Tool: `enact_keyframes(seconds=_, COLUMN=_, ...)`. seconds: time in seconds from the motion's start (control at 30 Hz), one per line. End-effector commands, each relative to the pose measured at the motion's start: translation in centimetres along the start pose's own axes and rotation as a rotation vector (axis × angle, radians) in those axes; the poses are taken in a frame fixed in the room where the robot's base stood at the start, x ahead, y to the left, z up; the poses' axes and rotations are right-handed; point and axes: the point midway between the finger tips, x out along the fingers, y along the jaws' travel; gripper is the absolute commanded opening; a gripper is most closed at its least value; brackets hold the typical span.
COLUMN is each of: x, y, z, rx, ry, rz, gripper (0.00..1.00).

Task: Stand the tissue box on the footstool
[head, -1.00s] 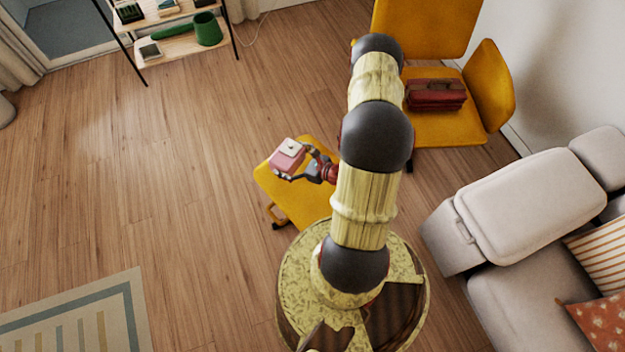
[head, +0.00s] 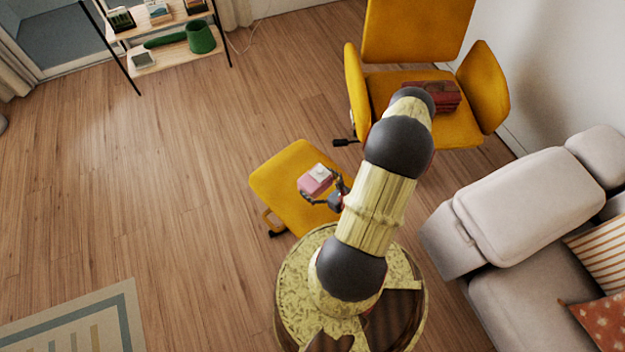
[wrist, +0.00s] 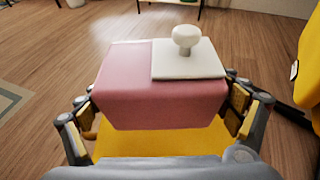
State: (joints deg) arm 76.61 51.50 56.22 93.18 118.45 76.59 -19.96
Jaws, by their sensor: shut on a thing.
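The pink tissue box (head: 315,181) has a white patch with a pale knob on its top. In the wrist view the box (wrist: 150,95) sits between the two fingers of my gripper (wrist: 165,108), which is shut on its sides. The box is upright, knob up. The yellow footstool (head: 278,177) lies below my gripper (head: 326,190) in the head view, and the box appears over its right part. Its yellow top (wrist: 150,143) also shows beneath the box in the wrist view. I cannot tell whether the box touches the footstool.
A yellow armchair (head: 418,30) with a dark red case (head: 445,97) on its seat stands behind, to the right. A grey sofa (head: 525,205) is at the right. A shelf (head: 170,52) stands at the back left. The wooden floor to the left is clear, with a striped rug (head: 75,320) in front.

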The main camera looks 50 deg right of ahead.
Motion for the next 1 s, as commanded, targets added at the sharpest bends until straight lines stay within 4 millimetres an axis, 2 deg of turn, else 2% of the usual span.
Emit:
enact_keyframes(seconds=0.03, x=1.2, y=-0.6, z=-0.5, rx=-0.003, ry=-0.002, rz=0.004, gripper=0.54)
enact_keyframes(seconds=0.2, x=4.5, y=-2.8, z=-1.3, rx=-0.001, ry=0.000, rz=0.003, gripper=0.54)
enact_keyframes(seconds=0.4, x=7.5, y=-4.5, z=-3.4, rx=0.000, ry=-0.001, rz=0.002, gripper=0.54)
enact_keyframes(seconds=0.73, x=9.3, y=-5.5, z=-4.5, rx=0.000, ry=0.000, rz=0.001, gripper=0.54)
enact_keyframes(seconds=0.9, x=10.5, y=-5.6, z=-6.9, rx=0.002, ry=0.000, rz=0.001, gripper=0.54)
enact_keyframes(seconds=1.0, x=10.7, y=-5.6, z=-7.5, rx=0.002, ry=0.000, rz=0.001, gripper=0.54)
